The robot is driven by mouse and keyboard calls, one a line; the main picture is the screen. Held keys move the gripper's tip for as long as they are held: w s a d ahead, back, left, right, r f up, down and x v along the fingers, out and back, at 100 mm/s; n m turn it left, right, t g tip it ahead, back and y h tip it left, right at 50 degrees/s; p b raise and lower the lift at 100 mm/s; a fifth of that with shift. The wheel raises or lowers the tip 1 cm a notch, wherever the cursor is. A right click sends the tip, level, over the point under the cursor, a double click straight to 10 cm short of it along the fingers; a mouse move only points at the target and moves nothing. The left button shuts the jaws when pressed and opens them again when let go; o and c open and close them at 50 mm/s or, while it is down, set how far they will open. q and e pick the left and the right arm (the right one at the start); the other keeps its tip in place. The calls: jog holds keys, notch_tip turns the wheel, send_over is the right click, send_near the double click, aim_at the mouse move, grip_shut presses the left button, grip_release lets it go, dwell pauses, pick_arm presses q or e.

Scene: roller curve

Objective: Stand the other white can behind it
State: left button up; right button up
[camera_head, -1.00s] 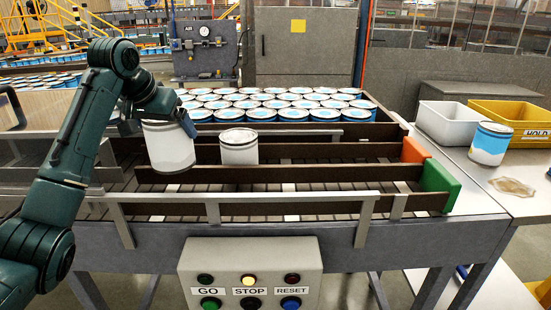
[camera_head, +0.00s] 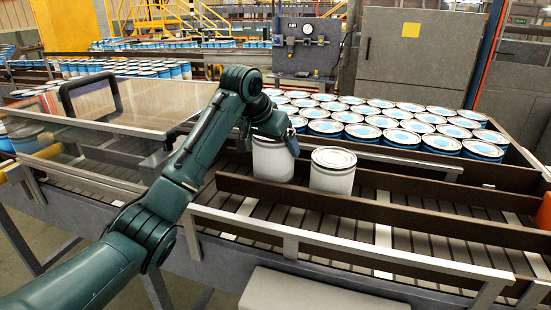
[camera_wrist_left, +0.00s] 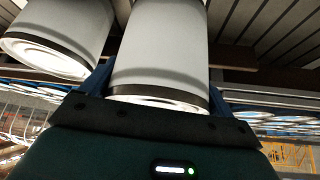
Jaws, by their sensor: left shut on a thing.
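My left gripper (camera_head: 272,136) is shut on a plain white can (camera_head: 272,162), its fingers around the upper part. The can is upright, and its lower end is partly hidden behind a dark rail. The other white can (camera_head: 333,173) stands upright in the lane just to its right, with a small gap between them. In the left wrist view the held can (camera_wrist_left: 162,45) fills the middle, between the fingers, and the other white can (camera_wrist_left: 60,38) is at its left. I cannot tell whether the held can touches the rollers. My right gripper is not in view.
Dark rails (camera_head: 400,212) divide the roller lanes, with a metal guard rail (camera_head: 340,253) in front. Many blue-and-white cans (camera_head: 400,137) crowd behind. The lane right of the standing can is free.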

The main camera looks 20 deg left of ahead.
pick_arm(q)
notch_tip(320, 180, down, 4)
jog(key=shift+d+r, duration=0.1)
jog(key=shift+r, duration=0.05)
dwell(0.3)
jog(key=o, duration=0.9)
jog(key=shift+f, duration=0.25)
